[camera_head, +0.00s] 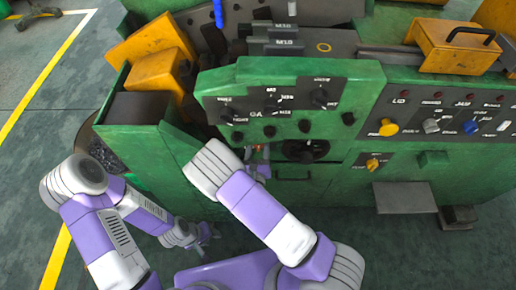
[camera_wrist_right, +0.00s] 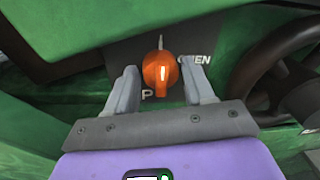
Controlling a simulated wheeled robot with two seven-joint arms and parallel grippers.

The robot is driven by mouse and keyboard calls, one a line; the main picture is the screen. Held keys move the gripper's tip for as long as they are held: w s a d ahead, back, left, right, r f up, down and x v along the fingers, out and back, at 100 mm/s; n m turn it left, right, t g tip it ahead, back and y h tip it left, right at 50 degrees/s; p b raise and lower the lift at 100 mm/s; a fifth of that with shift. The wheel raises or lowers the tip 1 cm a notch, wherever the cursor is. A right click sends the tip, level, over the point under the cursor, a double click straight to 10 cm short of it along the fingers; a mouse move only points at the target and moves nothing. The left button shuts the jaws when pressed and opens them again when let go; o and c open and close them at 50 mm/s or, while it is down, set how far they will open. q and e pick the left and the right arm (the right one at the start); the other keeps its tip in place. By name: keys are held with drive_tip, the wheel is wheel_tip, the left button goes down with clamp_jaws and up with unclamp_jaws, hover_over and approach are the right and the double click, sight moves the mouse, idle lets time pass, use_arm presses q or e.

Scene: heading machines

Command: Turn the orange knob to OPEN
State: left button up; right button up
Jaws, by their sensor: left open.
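The orange knob (camera_wrist_right: 160,72) shows in the right wrist view on a dark plate of the green machine. Its handle points down, with a thin pale pointer above it. The word OPEN is to its upper right, and a letter P shows at its lower left. My right gripper (camera_wrist_right: 159,67) is open, with one finger on each side of the knob and gaps between. My left gripper (camera_head: 205,238) is open and empty, low over the floor at left of centre.
A black handwheel (camera_head: 305,151) is just right of the knob and also shows in the wrist view. The green control panel (camera_head: 235,80) with black knobs overhangs above. A second panel with a yellow knob (camera_head: 388,128) is to the right. Open floor (camera_head: 40,110) lies left.

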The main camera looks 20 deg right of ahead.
drive_tip(key=c, duration=0.7)
